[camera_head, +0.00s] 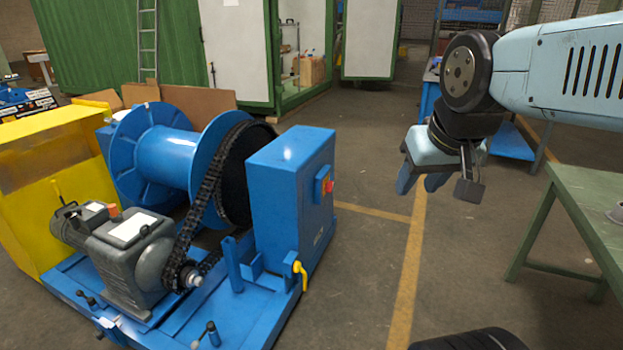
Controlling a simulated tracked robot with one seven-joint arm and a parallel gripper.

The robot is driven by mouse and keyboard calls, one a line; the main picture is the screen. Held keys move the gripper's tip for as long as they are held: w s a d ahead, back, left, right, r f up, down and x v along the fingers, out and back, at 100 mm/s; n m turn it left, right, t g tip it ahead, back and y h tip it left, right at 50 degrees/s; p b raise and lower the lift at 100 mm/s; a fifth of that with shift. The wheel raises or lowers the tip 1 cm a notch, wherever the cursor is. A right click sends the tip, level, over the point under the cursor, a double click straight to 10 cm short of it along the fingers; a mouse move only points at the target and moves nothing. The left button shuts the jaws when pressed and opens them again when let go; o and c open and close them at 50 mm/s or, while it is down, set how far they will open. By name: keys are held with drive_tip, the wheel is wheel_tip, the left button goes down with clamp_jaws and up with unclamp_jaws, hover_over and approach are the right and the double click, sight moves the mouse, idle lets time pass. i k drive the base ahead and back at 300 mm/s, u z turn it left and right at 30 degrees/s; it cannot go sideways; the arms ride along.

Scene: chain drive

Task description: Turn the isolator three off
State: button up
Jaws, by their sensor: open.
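A blue control cabinet (291,196) stands at the right end of the blue machine base. On its right side is a small blue switch box (321,186) with a red knob (328,186). No label can be read, so I cannot tell whether it is isolator three or which way it is set. A yellow handle (300,271) sits low on the cabinet's front corner. My gripper (422,184) hangs open and empty to the right of the cabinet, over the floor, apart from the switch box.
A blue drum (166,153) with a black chain (205,190) and a grey motor (125,255) stand left of the cabinet. A green table (590,205) is at the right. The floor between cabinet and table is clear. A blue bench (515,140) stands behind my gripper.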

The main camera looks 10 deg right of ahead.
sight(328, 187)
drive_tip(key=u, duration=0.35)
drive_tip(key=i, duration=1.4)
drive_tip(key=z, duration=0.6)
